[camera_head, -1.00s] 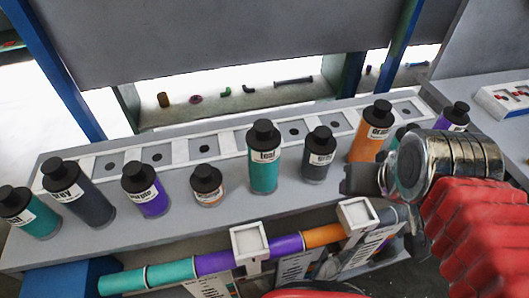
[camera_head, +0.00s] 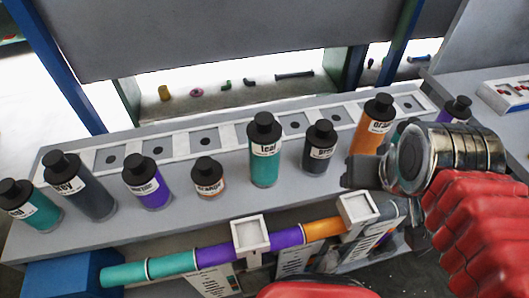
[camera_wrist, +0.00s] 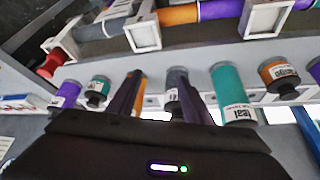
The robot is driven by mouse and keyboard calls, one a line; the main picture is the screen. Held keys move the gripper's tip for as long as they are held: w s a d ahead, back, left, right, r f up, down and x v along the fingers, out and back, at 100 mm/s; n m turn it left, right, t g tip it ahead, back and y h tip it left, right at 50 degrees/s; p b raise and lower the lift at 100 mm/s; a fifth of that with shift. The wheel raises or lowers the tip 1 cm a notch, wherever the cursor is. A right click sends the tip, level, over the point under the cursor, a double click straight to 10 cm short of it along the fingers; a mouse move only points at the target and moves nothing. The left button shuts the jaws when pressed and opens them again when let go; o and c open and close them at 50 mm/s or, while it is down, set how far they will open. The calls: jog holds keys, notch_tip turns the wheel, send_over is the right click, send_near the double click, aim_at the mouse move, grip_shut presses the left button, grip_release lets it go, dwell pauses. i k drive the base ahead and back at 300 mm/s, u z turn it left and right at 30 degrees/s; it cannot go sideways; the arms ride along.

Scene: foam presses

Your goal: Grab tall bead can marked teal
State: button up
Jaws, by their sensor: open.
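The tall teal can (camera_head: 265,165), with a black cap and a white label reading "teal", stands upright on the grey bench near the middle of the head view. It also shows in the wrist view (camera_wrist: 228,85), right of the fingers, where the picture is upside down. My gripper (camera_head: 352,172) is open and empty, to the right of the tall teal can and apart from it. In the wrist view its dark fingers (camera_wrist: 157,90) overlap a grey can (camera_wrist: 176,78) and an orange can. A second teal can (camera_head: 38,212) stands at the far left.
The grey can (camera_head: 317,155) stands between the tall teal can and my gripper. A short orange can (camera_head: 208,184) is to its left, then a purple can (camera_head: 152,192). A tall orange can (camera_head: 370,138) stands behind my gripper. A white-framed slot row (camera_head: 225,140) runs behind the cans.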

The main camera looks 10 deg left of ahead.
aim_at(263, 133)
jog(key=z, duration=0.1)
jog(key=k, duration=1.25)
jog(key=u, duration=1.3)
jog(key=i, duration=1)
